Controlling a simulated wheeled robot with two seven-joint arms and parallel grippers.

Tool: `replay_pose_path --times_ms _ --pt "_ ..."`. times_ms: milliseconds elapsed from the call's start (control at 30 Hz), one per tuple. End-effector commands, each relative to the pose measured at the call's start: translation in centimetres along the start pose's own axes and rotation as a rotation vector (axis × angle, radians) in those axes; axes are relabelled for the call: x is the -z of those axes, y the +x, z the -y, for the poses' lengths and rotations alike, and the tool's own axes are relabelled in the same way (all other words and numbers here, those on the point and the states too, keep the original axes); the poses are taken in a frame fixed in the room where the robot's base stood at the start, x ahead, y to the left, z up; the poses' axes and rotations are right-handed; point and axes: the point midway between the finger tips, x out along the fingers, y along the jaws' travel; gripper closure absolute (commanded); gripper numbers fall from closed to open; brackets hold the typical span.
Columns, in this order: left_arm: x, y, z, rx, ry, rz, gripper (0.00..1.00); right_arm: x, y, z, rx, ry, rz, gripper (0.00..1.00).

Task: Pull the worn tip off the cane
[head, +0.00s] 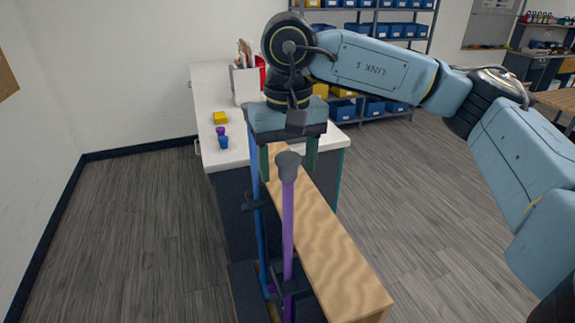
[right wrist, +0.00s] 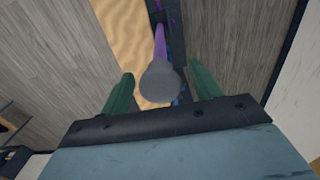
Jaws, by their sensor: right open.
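The cane (head: 288,225) is a purple shaft standing upright, tip end up, in a dark stand (head: 290,285). The worn tip (head: 288,163) is a grey rubber cap on the cane's top end. My right gripper (head: 288,165) points down at it, with its green fingers open. In the right wrist view the grey tip (right wrist: 160,84) lies between the two fingers (right wrist: 161,90), with a gap on each side. I cannot tell whether the fingertips are level with it. My left gripper is not in view.
A blue upright post (head: 259,230) stands just left of the cane. A wooden board (head: 335,245) lies right of it. Behind is a white counter (head: 212,95) with a yellow block (head: 220,118), a purple piece (head: 220,130) and a blue piece (head: 224,142). Floor is clear either side.

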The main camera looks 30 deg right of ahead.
Motion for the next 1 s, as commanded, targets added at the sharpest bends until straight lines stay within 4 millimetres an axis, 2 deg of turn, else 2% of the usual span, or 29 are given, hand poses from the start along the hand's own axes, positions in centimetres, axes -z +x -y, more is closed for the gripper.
replay_pose_path --times_ms 600,1000 --pt "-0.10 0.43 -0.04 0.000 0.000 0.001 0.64 0.01 -0.01 0.00 0.001 0.000 0.000 0.37" --pt "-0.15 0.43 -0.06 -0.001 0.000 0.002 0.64 0.01 -0.01 -0.01 0.000 0.000 0.000 0.90"
